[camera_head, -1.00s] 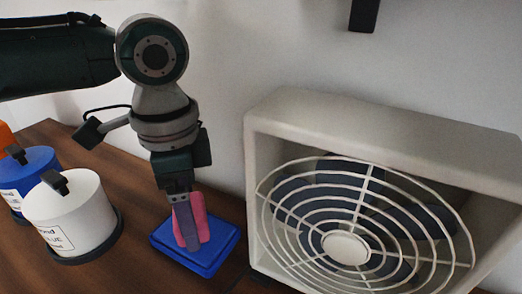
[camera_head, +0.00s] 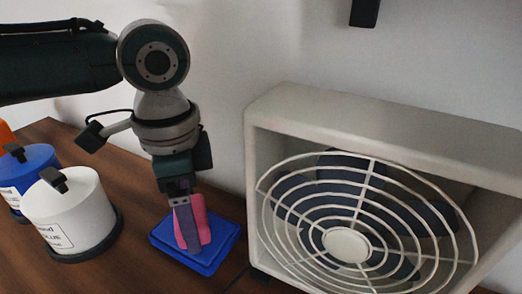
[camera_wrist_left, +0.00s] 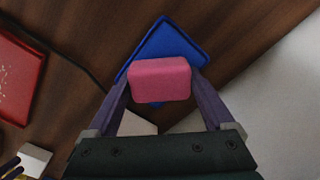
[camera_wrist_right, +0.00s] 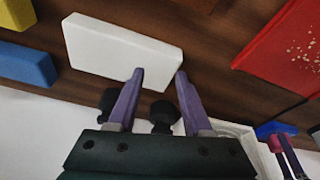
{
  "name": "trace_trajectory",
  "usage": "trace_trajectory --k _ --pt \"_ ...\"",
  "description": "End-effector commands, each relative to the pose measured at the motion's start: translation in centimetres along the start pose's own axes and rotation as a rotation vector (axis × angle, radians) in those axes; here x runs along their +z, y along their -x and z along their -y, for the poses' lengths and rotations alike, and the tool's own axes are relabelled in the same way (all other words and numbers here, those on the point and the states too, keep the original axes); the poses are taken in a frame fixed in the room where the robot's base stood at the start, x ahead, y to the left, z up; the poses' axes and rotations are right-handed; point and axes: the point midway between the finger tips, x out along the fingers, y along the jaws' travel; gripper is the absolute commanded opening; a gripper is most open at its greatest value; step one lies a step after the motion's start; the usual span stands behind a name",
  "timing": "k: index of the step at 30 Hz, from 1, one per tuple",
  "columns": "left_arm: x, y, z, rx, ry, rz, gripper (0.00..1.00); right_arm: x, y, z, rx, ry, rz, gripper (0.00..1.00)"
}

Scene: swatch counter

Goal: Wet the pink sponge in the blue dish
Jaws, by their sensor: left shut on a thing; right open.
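The pink sponge (camera_head: 203,217) is between the fingers of my left gripper (camera_head: 187,225), which is shut on it. The sponge is over the blue dish (camera_head: 221,251) in the head view; I cannot tell whether it touches the dish. In the left wrist view the sponge (camera_wrist_left: 160,80) sits between the fingertips, with the blue dish (camera_wrist_left: 163,40) behind it. My right gripper (camera_wrist_right: 158,85) is open and empty in the right wrist view, near a white block (camera_wrist_right: 120,50). The blue dish (camera_wrist_right: 277,129) and sponge (camera_wrist_right: 275,144) also show at that view's right edge.
A fan (camera_head: 300,105) in a pale box frame stands just right of the dish. A white canister (camera_head: 75,215) and a blue canister (camera_head: 38,163) stand at left. A red flat thing (camera_wrist_left: 18,75) lies at the left wrist view's left. The wall is behind.

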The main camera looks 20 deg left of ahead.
Motion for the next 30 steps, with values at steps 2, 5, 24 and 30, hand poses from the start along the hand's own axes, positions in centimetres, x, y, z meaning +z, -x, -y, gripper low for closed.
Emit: trace_trajectory --k 2,5,24,30 --pt "0.0 0.01 0.0 0.0 0.0 0.0 0.42 0.0 0.03 -0.01 0.0 0.0 0.0 0.5" --pt "0.0 0.02 0.0 0.0 0.0 0.0 0.42 -0.02 0.08 -0.01 0.0 0.0 0.0 0.5" --pt "0.0 -0.06 0.0 0.0 0.001 0.0 0.42 -0.13 0.48 0.0 -0.001 -0.001 0.001 0.5" --pt "0.03 -0.11 0.01 -0.001 0.001 0.001 0.42 -0.18 0.6 0.06 -0.002 -0.003 0.0 0.5"
